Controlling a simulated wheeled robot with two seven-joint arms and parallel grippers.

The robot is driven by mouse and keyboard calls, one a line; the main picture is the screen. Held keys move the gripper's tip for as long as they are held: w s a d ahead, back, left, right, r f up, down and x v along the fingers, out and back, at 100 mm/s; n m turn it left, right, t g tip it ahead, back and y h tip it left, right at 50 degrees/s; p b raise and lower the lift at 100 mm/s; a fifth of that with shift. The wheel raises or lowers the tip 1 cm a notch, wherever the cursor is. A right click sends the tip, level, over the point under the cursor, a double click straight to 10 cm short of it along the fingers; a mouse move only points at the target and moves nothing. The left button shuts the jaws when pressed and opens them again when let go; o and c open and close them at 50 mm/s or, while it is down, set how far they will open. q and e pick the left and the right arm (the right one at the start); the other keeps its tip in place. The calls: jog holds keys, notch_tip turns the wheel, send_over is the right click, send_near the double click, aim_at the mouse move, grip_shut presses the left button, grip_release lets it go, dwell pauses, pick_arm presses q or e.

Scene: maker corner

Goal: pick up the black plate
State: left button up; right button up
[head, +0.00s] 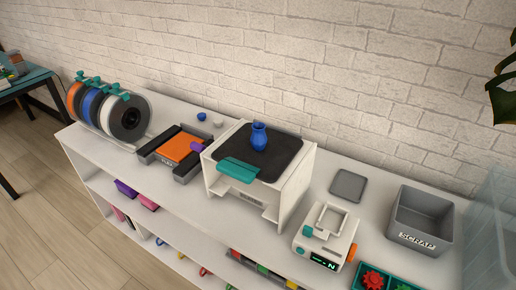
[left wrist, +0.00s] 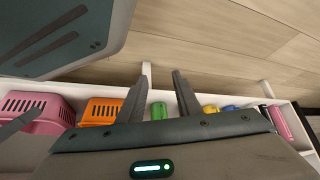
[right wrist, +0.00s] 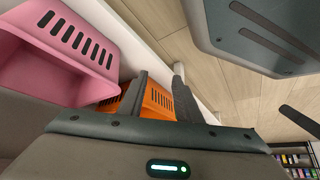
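The black plate (head: 266,155) lies flat on top of the white printer-like stand (head: 300,181) in the head view, with a teal tab (head: 238,170) at its front edge. A blue vase (head: 259,136) stands upright on the plate and hides a small part of it. My left gripper (left wrist: 162,90) shows in the left wrist view, its fingers apart with nothing between them. My right gripper (right wrist: 160,92) shows in the right wrist view, also with fingers apart and empty. Neither gripper shows in the head view, and the plate is in neither wrist view.
On the white shelf top, an orange-bedded tray (head: 178,149) and spools (head: 122,117) stand left of the stand. A small machine (head: 326,236), a grey square (head: 348,185) and a grey scrap bin (head: 420,220) stand right. Wrist views show pink (right wrist: 60,40) and orange baskets (left wrist: 100,111).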

jog(key=shift+w+a, duration=0.1)
jog(key=shift+a, duration=0.05)
